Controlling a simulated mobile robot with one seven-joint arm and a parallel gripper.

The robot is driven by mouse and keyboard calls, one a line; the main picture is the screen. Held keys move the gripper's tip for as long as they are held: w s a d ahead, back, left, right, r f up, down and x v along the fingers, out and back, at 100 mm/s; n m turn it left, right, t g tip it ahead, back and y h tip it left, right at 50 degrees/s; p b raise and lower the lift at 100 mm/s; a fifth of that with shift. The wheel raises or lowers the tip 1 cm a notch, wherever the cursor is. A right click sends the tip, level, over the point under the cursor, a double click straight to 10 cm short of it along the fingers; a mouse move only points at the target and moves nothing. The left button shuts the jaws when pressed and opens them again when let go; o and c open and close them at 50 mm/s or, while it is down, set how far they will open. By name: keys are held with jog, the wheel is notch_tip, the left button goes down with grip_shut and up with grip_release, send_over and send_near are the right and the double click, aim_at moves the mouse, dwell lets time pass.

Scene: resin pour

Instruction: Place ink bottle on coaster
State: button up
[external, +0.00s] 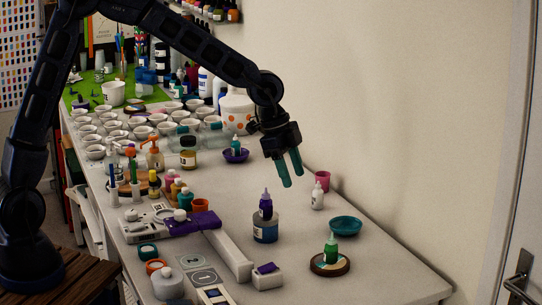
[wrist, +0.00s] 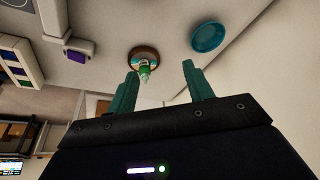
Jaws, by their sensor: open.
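A small green ink bottle (external: 331,246) stands upright on a round wooden-rimmed coaster (external: 346,266) near the front right of the table. The wrist view also shows the bottle (wrist: 145,72) and the coaster (wrist: 136,52), just beyond my left finger. My gripper (external: 292,179) is open and empty, with two teal fingers pointing down. It is raised above the table, behind the coaster and apart from the bottle. In the wrist view, nothing is between the fingertips (wrist: 160,66).
A teal bowl (external: 345,226) sits behind the coaster. A purple-topped bottle (external: 266,207) is on a dark blue jar (external: 265,231) to the left. A white bottle (external: 317,198) and pink cup (external: 323,179) stand near the wall. The front right table is clear.

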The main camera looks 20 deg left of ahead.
jog(key=w+a+r+n+t+y, duration=0.1)
jog(key=w+a+r+n, duration=0.2)
jog(key=a, duration=0.9)
jog(key=a+r+n+t+y, duration=0.1)
jog(key=a+r+n, duration=0.3)
jog(key=a, duration=0.7)
jog(key=w+a+r+n+t+y, duration=0.15)
jog(key=a+r, duration=0.35)
jog(key=a, duration=0.7)
jog(key=s+a+n, duration=0.5)
jog(key=s+a, duration=0.3)
jog(key=a, duration=0.4)
jog(key=s+a+n, duration=0.6)
jog(key=s+a, duration=0.2)
jog(key=a, duration=0.4)
jog(key=shift+s+a+r+t, duration=0.15)
jog(key=shift+a+r+t, duration=0.2)
jog(key=shift+t, duration=0.1)
